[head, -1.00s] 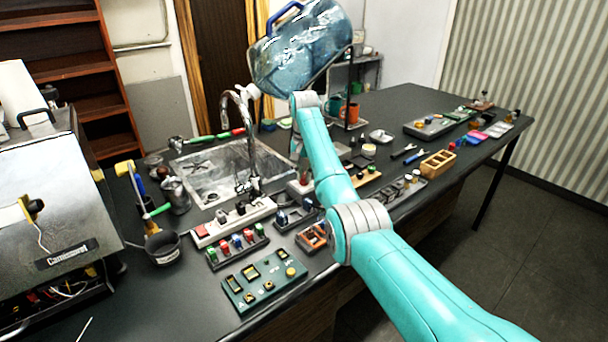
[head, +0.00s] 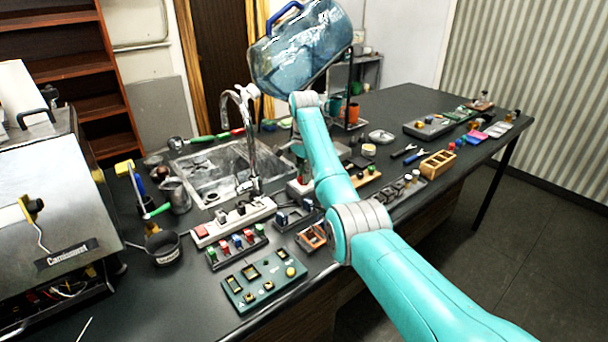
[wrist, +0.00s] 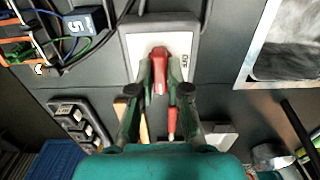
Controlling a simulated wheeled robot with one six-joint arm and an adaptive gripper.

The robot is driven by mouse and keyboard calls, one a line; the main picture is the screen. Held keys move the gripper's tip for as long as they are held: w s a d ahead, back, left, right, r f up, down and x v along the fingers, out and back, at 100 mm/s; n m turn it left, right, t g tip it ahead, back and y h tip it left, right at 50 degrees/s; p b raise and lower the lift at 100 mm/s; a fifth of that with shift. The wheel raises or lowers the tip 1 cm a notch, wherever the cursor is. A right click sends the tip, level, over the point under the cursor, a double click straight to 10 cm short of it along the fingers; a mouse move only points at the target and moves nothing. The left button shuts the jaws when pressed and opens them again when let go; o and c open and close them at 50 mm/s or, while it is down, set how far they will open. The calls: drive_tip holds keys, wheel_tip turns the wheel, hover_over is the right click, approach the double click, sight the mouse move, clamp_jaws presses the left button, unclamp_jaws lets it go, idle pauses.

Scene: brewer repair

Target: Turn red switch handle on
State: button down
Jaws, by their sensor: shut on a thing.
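The red switch handle (wrist: 158,62) is in the upper middle of the wrist view. It sits on a white switch box (wrist: 186,44) with dark lettering along its right side. My gripper (wrist: 159,78) has its two dark green fingers on either side of the handle and is shut on it. In the head view, part of the white box (head: 300,188) shows beside my arm, while my gripper and the handle are largely hidden there.
A green button panel (head: 262,283) and a white power strip (head: 232,222) lie in front. In the wrist view, cables and blocks crowd the left.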

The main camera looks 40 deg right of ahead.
idle(0.5)
drive_tip(key=c, duration=1.1)
unclamp_jaws()
drive_tip(key=shift+c, duration=0.2)
